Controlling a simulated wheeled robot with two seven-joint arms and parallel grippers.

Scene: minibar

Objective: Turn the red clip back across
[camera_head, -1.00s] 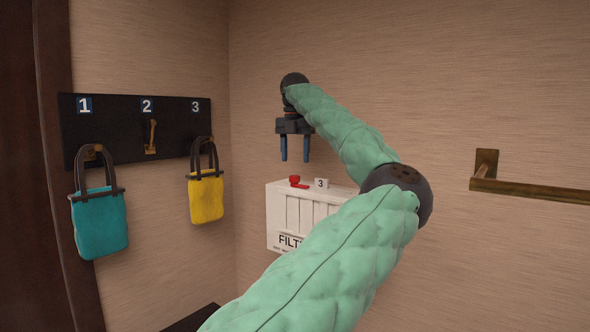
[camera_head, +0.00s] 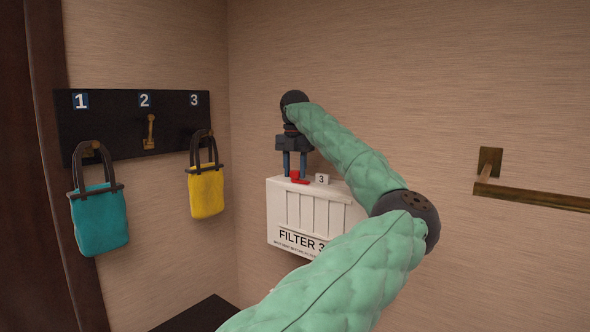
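The red clip (camera_head: 299,178) sits on top of the white filter box (camera_head: 283,223), a round knob with a short flat arm pointing right. My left gripper (camera_head: 295,175) points straight down over the box. Its two blue fingers stand on either side of the knob, with the fingertips at knob height. The fingers are close together and the knob fills the gap between them, so it looks shut on the clip. My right gripper is not in view.
Left is a black hook board (camera_head: 121,124) with a teal bag (camera_head: 99,222) and a yellow bag (camera_head: 206,193). A brass rail (camera_head: 535,197) is on the right wall.

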